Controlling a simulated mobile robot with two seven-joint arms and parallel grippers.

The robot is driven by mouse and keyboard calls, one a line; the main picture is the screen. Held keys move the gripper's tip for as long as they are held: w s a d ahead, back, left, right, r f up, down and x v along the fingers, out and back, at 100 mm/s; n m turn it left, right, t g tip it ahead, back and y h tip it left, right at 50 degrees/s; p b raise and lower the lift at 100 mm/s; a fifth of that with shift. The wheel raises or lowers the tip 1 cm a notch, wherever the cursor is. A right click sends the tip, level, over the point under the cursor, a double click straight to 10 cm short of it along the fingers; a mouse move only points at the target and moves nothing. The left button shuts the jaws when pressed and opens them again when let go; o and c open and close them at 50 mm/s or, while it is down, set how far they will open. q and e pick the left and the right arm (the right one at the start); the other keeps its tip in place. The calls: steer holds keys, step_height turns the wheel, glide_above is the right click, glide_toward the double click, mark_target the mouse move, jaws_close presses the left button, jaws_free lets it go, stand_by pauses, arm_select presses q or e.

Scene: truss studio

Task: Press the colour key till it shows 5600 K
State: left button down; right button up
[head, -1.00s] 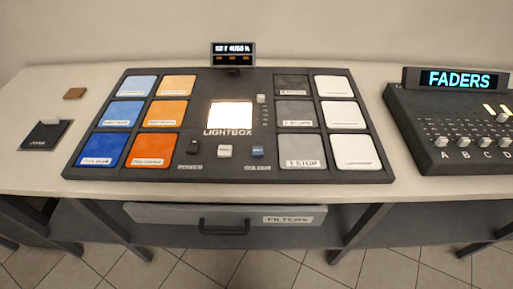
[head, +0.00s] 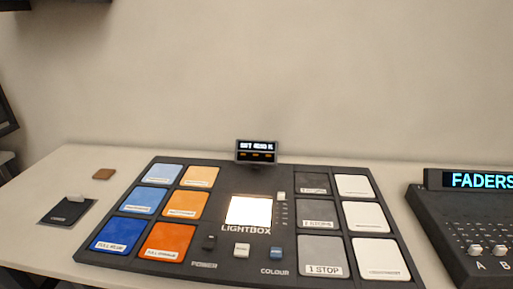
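The lightbox console (head: 233,276) lies on the table. Its colour key is the small blue key (head: 277,254) just above the COLOUR label, at the console's front, right of centre. The small display (head: 257,150) stands at the console's back edge. It shows a white line that ends in K and seems to start with a 4, too small to read surely, above orange marks. The square light panel (head: 249,211) glows white. Neither of my grippers is in view.
A white key (head: 242,250) and a black power switch (head: 209,243) sit left of the colour key. Coloured and grey filter tiles flank the panel. A slider (head: 281,197) is right of it. A FADERS console (head: 471,232) stands at the right, and a dark pad (head: 66,212) at the left.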

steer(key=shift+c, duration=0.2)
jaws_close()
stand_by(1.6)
